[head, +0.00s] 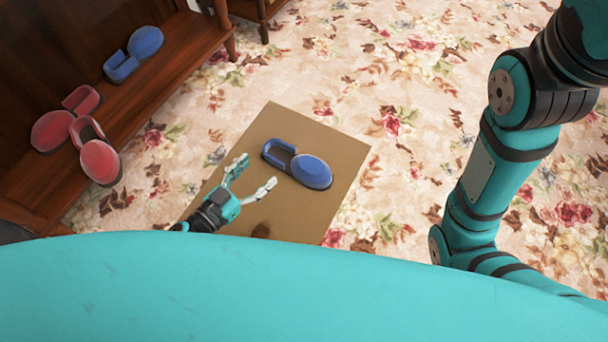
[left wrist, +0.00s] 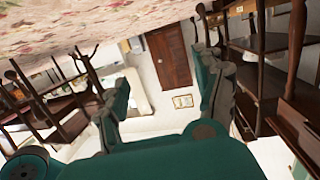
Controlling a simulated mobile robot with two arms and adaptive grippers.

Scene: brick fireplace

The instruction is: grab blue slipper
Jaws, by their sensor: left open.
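A blue slipper (head: 312,172) lies on the brown mat (head: 345,160) on the floor in the head view, its closed toe to the right and its open heel to the left. My left gripper (head: 254,180) is open and empty just to the left of this slipper, low over the mat and apart from it. A second blue slipper (head: 146,42) sits on the wooden shelf at the upper left. The left wrist view shows the open fingers (left wrist: 165,95) with nothing between them. My right gripper is out of view; only my right arm shows.
A wooden shelf (head: 170,75) stands at the left with a pair of red slippers (head: 52,131) on its lower board; one of them overhangs the edge. Floral carpet (head: 400,90) is clear around the mat. Wooden furniture (left wrist: 265,75) and a door (left wrist: 168,57) show in the wrist view.

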